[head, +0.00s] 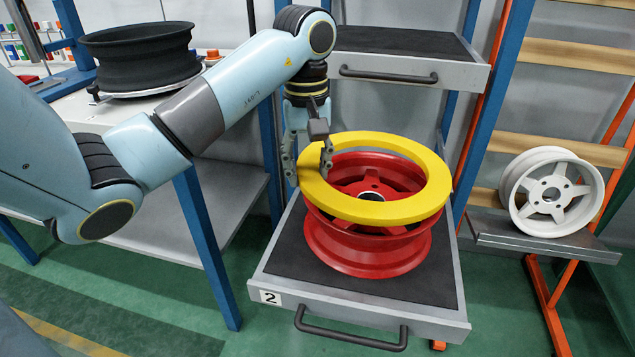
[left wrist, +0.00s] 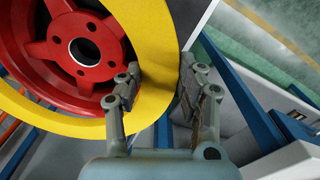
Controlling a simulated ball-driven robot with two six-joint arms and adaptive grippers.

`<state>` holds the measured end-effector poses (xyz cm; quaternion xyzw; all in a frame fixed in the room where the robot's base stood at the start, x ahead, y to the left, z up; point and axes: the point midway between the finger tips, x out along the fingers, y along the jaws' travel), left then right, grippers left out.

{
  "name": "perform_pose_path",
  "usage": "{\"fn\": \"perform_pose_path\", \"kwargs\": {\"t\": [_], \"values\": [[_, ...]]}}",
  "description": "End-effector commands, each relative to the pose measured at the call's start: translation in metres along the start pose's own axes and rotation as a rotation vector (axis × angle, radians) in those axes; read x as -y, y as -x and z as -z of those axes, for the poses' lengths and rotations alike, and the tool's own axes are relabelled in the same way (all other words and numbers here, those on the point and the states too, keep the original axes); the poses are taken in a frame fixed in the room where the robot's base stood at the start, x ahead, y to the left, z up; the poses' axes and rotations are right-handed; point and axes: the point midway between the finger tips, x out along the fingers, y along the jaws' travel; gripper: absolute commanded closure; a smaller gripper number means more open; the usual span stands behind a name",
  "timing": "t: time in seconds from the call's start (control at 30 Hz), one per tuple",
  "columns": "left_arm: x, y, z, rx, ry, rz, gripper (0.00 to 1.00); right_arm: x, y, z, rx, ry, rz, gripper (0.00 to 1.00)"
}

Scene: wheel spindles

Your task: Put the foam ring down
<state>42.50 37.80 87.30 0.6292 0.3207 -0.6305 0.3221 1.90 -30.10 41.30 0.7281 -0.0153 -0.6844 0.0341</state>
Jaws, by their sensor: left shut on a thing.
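The yellow foam ring (head: 437,188) is a flat ring lying about level at the top of a red wheel (head: 365,258). I cannot tell whether it touches the wheel's rim or hangs just above it. My left gripper (head: 309,172) is shut on the ring's left side, one finger inside the opening and one outside. In the left wrist view, the ring (left wrist: 163,48) passes between the two fingers of the gripper (left wrist: 160,78), with the red spokes showing through its opening. My right gripper is not in view.
The red wheel stands on a dark-matted drawer (head: 290,248) labelled 2, pulled out with a front handle. Another drawer (head: 400,42) is above and behind. A white wheel (head: 552,190) sits on a rack at right. A black wheel (head: 140,60) stands on the left bench.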

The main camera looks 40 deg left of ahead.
Motion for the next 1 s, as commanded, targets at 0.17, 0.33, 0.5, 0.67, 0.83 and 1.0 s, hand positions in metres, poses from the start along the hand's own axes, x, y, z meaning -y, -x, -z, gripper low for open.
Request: {"fn": "perform_pose_path", "kwargs": {"t": [0.17,0.33,0.5,0.67,0.83,1.0], "values": [[-0.012,-0.013,0.024,0.001,0.001,-0.002,0.87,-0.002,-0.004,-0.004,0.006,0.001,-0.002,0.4],[-0.014,-0.026,0.028,0.002,0.0,0.0,0.87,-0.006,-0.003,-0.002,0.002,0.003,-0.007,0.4],[-0.014,-0.052,0.028,0.002,-0.001,0.0,0.87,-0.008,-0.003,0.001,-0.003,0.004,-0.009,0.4],[-0.014,-0.057,0.028,0.0,-0.002,0.0,0.91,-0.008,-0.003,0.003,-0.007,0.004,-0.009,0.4],[-0.013,-0.058,0.028,0.001,-0.002,0.001,0.55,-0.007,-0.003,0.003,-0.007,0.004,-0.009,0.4],[-0.013,-0.057,0.028,0.0,-0.002,0.0,0.4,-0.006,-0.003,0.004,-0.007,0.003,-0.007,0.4]]}}
